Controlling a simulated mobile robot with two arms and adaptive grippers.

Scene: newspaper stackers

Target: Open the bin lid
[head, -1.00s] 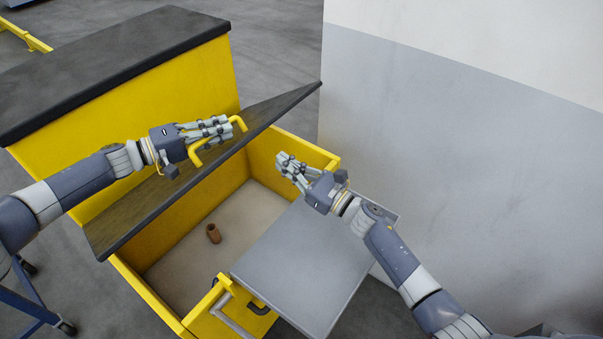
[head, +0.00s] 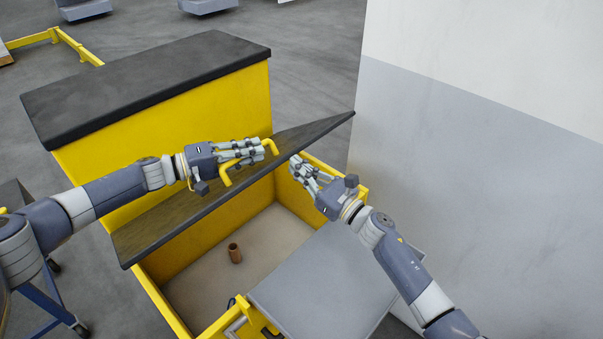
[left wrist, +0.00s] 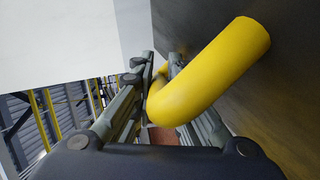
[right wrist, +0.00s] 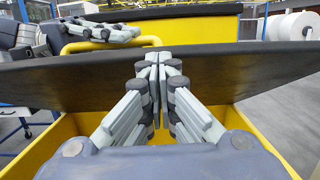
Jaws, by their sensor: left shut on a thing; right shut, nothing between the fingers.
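The yellow bin (head: 159,299) has a dark lid (head: 185,222) that stands tilted up, with the bin's inside showing below it. My left gripper (head: 262,152) is shut on the yellow lid handle (head: 228,178). The handle also shows large in the left wrist view (left wrist: 215,70), between the fingers. My right gripper (head: 298,168) is shut and empty, close to the lid's lower right part. In the right wrist view its closed fingertips (right wrist: 159,62) are in front of the dark lid (right wrist: 80,85); I cannot tell whether they touch it.
A small brown cylinder (head: 235,253) stands on the bin floor. A grey panel (head: 325,280) lies at the bin's front right. A grey and white wall (head: 480,150) rises at the right. A taller yellow box (head: 190,120) with a dark top is behind.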

